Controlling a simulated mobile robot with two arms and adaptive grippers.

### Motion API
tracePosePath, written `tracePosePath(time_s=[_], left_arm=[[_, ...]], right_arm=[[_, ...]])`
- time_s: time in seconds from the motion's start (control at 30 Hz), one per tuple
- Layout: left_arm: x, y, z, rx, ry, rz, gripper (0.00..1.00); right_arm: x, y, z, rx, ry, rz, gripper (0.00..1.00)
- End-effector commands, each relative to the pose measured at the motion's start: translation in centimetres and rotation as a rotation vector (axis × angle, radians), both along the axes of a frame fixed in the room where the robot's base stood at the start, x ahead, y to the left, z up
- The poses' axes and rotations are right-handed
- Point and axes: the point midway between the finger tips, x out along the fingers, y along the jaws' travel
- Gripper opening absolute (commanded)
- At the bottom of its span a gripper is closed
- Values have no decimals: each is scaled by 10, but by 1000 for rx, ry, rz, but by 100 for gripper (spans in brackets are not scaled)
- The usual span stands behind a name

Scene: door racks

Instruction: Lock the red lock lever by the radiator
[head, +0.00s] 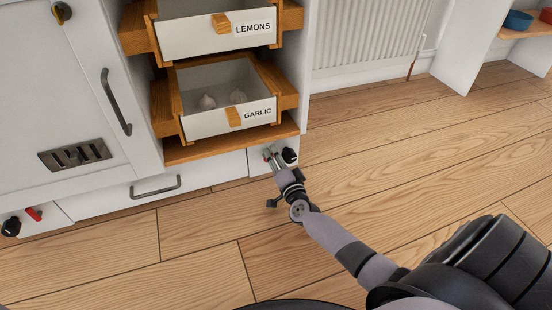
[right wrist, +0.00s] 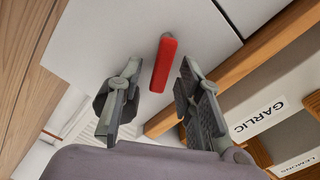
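The red lock lever (right wrist: 163,64) shows in the right wrist view on a white panel, near the garlic rack. My right gripper (right wrist: 160,76) is open, with its two fingers on either side of the lever and a gap to each. In the head view my right gripper (head: 272,154) is at the low white panel under the garlic rack, left of the radiator (head: 365,35), and I cannot make out this lever there. My left gripper is not in view.
Another red lever (head: 33,214) and black knob (head: 11,227) are at the far left. The garlic rack (head: 205,127) and lemons rack (head: 195,44) stick out above. The wooden floor (head: 420,140) is clear.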

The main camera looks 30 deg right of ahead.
Motion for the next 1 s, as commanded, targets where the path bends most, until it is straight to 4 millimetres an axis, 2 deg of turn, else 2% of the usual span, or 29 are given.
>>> tracePosePath(time_s=[0.07, 0.57, 1.0], left_arm=[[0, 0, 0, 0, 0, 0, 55], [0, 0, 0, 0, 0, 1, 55], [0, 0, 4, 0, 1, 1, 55]], right_arm=[[0, 0, 0, 0, 0, 0, 33], [0, 0, 0, 0, 0, 0, 0], [0, 0, 1, -15, 3, 0, 0]])
